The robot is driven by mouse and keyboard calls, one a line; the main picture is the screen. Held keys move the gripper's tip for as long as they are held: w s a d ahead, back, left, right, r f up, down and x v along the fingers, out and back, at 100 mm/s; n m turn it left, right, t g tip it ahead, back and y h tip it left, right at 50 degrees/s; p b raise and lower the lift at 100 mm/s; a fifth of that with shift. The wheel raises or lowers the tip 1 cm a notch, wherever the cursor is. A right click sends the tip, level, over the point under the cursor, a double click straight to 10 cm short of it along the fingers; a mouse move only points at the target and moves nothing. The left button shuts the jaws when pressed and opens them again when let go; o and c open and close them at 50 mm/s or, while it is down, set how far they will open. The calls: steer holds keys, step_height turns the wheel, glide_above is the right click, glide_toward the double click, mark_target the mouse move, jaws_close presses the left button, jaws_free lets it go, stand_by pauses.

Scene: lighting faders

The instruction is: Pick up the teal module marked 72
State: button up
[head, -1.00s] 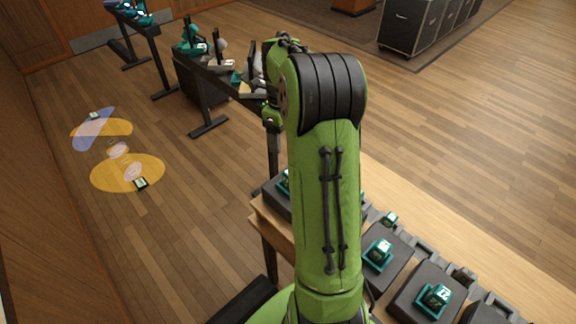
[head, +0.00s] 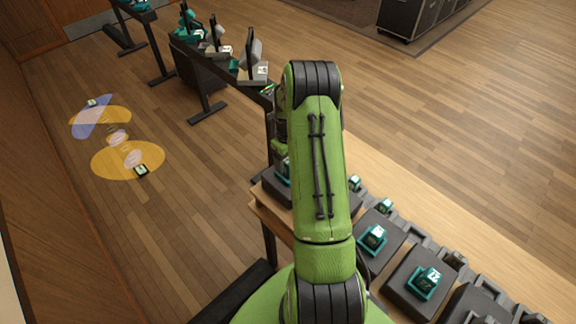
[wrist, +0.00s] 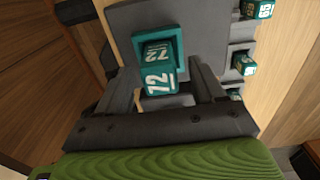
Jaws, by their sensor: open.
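The teal module marked 72 (wrist: 158,79) is in the middle of the wrist view, with a white 72 on its near face and another 72 on a darker face above. It stands on a dark grey pad (wrist: 125,18). My gripper (wrist: 162,84) is open, with one finger on each side of the module and visible gaps between. In the head view my green arm hides the gripper's fingers. A teal module (head: 284,167) partly shows beside the arm there, but its marking is unreadable, so I cannot tell whether it is the same one.
Smaller teal modules, one marked 65 (wrist: 258,9), sit in grey holders to the right in the wrist view. In the head view, more teal modules (head: 373,238) stand on dark pads along the wooden table (head: 400,205). A rack of equipment (head: 215,55) stands further back.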

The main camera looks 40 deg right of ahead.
steer(key=shift+f, duration=0.2)
steer(key=c, duration=1.1)
